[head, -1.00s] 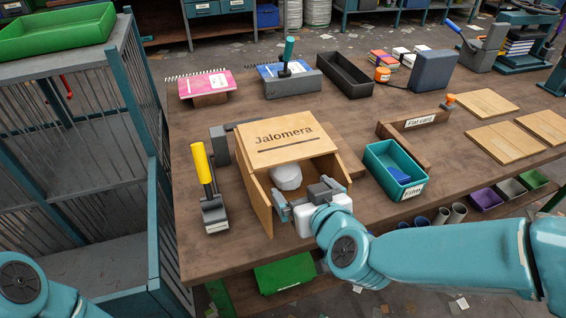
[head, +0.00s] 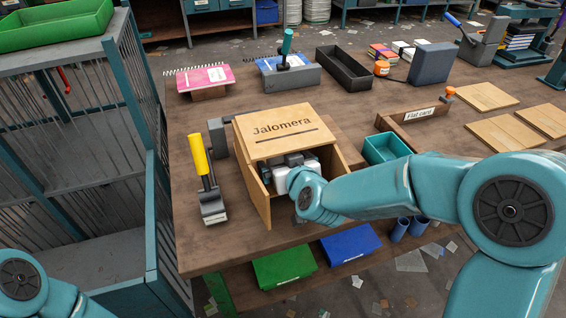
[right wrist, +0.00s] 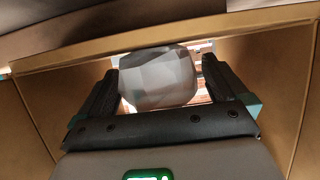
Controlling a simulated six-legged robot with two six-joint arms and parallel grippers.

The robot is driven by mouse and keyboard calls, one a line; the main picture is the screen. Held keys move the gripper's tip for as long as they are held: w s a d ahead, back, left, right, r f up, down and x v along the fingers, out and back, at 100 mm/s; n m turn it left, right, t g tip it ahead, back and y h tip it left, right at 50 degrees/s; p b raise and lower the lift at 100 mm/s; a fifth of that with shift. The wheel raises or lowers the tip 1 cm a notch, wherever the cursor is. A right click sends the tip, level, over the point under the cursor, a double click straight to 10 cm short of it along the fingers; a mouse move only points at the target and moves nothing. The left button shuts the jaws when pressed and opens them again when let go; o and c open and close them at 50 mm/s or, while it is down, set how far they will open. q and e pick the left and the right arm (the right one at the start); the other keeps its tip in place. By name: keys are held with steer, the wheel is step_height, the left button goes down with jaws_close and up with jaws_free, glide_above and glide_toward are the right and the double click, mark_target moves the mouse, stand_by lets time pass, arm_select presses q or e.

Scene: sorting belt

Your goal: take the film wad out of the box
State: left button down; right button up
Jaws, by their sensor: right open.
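The wooden box (head: 262,124) marked "Jalomera" stands on the bench with its front open. My right gripper (head: 294,160) reaches in through the open front. In the right wrist view the film wad (right wrist: 158,80), a pale grey crumpled lump, sits between the two dark fingers of the right gripper (right wrist: 160,88). The fingers are apart, one on each side of the wad; I cannot tell whether either touches it. In the head view the gripper and arm hide the wad. My left gripper is out of view.
A teal bin (head: 385,147) stands right of the box, partly behind my right arm. A yellow-handled tool (head: 204,176) stands close to the box's left. The box's roof and side walls closely surround the gripper. A wooden holder labelled "Flat card" (head: 412,126) lies behind the bin.

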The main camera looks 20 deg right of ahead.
steer(key=shift+c, duration=0.3)
steer(key=c, duration=0.9)
steer(key=shift+c, duration=0.3)
steer(key=shift+w, duration=0.1)
